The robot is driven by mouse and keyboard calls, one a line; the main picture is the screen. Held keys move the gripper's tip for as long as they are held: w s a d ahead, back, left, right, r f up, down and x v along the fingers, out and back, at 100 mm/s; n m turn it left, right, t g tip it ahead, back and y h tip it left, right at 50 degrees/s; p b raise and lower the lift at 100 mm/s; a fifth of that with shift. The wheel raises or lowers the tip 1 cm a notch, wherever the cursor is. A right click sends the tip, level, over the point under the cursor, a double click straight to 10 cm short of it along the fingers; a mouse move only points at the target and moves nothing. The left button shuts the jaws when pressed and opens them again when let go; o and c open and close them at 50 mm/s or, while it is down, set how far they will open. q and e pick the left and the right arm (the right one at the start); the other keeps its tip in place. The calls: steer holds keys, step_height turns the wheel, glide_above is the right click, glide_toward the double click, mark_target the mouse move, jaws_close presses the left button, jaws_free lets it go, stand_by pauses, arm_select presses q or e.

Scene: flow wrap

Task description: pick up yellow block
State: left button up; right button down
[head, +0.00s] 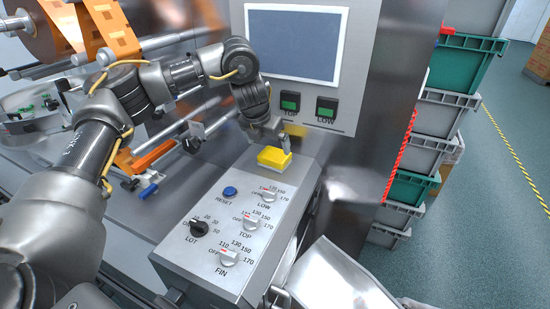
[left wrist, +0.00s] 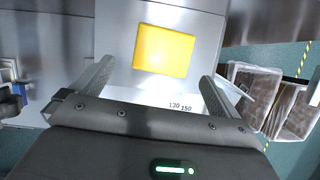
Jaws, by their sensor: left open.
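The yellow block (head: 274,158) lies on the far end of the sloped metal control panel, in front of the machine's upright face. It also shows in the left wrist view (left wrist: 164,51), ahead of the fingers and roughly between their lines. My left gripper (head: 270,138) is at the block, its fingers close around or just above it in the head view. In the left wrist view the left gripper (left wrist: 155,82) is wide open with nothing between its fingers. Whether a finger touches the block cannot be told. My right gripper is not in view.
The control panel (head: 180,249) carries a blue reset button (head: 230,191) and several knobs, including the LOW knob (head: 268,195) close to the block. A screen (head: 293,45) and two green buttons are behind. Stacked crates (head: 436,125) stand on the right.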

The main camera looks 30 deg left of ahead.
mark_target(274, 154)
arm_select(q)
steer(key=x, duration=0.2)
steer(key=shift+w+f, duration=0.3)
steer(key=shift+w, duration=0.05)
steer(key=shift+a+f, duration=0.1)
steer(key=shift+s, duration=0.15)
steer(key=x, duration=0.4)
steer(key=shift+w+d+p, duration=0.4)
steer(key=shift+w+f, duration=0.1)
steer(key=shift+f, duration=0.3)
steer(key=shift+a, duration=0.1)
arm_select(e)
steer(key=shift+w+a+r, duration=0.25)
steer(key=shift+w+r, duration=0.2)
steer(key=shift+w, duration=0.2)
